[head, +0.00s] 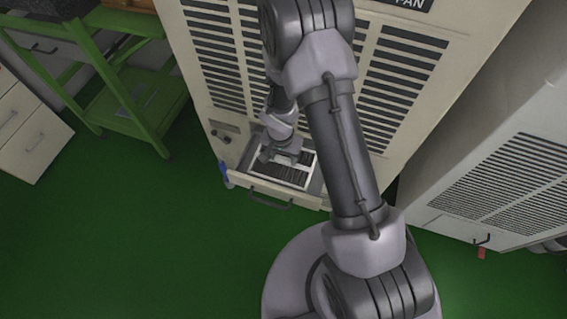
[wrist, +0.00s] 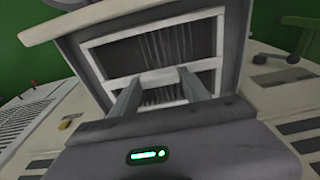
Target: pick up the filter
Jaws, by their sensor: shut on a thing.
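The filter (head: 297,174) is a white-framed panel with dark pleats. It sits in the open drawer (head: 317,203) low on the beige cabinet in the head view. In the wrist view the filter (wrist: 152,50) fills the upper middle, with a white crossbar across it. My gripper (wrist: 160,82) has its two fingers on either side of the crossbar and is shut on the filter. In the head view my gripper (head: 287,156) is over the filter's upper left part, partly hiding it.
The beige cabinet (head: 205,60) with vents stands behind the drawer. Another vented cabinet (head: 500,190) is at the right. A green frame table (head: 130,100) and a white drawer unit (head: 30,130) are at the left. The green floor (head: 120,245) is clear at the lower left.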

